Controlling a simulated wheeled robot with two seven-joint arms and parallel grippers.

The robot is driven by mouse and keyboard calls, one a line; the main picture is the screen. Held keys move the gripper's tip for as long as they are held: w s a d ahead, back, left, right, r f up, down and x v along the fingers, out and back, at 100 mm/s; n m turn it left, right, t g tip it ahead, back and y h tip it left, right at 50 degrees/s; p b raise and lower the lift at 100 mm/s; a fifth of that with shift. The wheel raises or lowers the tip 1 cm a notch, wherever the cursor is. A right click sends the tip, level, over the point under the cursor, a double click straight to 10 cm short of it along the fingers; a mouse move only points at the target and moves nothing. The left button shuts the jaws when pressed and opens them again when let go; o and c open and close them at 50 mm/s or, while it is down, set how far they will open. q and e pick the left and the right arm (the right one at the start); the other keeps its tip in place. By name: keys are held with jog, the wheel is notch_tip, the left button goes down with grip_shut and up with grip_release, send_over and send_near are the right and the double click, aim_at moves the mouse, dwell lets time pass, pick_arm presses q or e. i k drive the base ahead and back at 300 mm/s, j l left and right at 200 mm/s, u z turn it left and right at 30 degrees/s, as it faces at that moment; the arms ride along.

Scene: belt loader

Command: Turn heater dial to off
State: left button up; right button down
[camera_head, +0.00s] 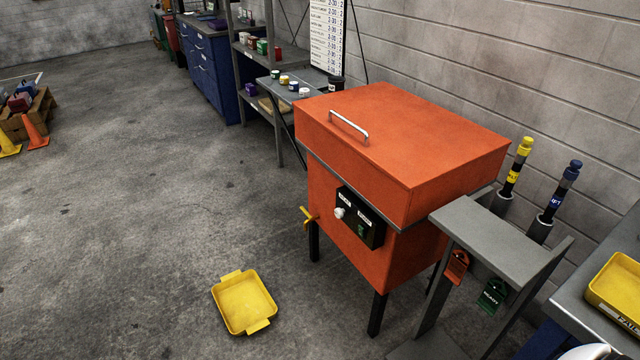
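The heater is a large orange box (360,230) on dark legs, with a closed orange lid (420,130) and a metal handle (348,125) on top. A black control panel (374,236) is fixed to its front face. A small pale round dial (339,212) sits at the panel's left side, with small white labels above and beside it. The label text and the dial's setting are too small to read. Neither of my grippers shows in the head view, and nothing touches the dial.
A yellow tray (244,302) lies on the floor in front of the heater. A yellow valve handle (308,218) sticks out at its lower left. A grey stand (500,240) with hanging tags is close on the right, beside a bench with a yellow bin (618,288).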

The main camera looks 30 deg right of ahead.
aim_at(339, 212)
jog(key=i+l+z, duration=0.15)
jog(key=i+z, duration=0.55)
